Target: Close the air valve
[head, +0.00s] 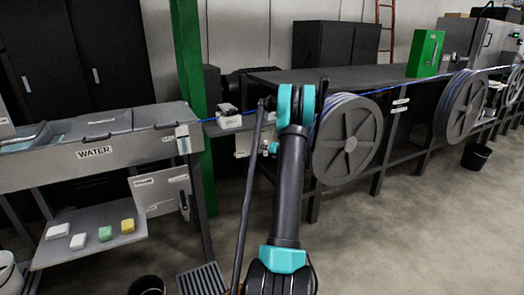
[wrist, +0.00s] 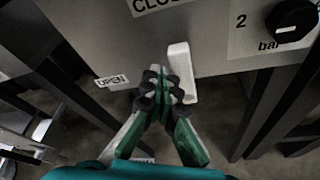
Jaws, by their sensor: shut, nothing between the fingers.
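The air valve's white lever (wrist: 181,62) shows in the wrist view on a grey panel (wrist: 215,58). It stands roughly upright, below a partly cut-off label reading "CLO" (wrist: 160,4) and to the right of an "OPEN" label (wrist: 111,80). My gripper (wrist: 165,84), with green fingers and dark tips, is shut and empty. Its tips overlap the lever's left side in the picture; I cannot tell whether they touch it. In the head view my arm stands in front of the workbench, and the lever cannot be made out there.
A black knob (wrist: 291,19) with "2" and "bar" markings is right of the lever. Dark legs flank the panel. In the head view, a WATER trough (head: 110,140) stands left, a green post (head: 190,90) beside it, and a cable wheel (head: 346,140) right of my arm.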

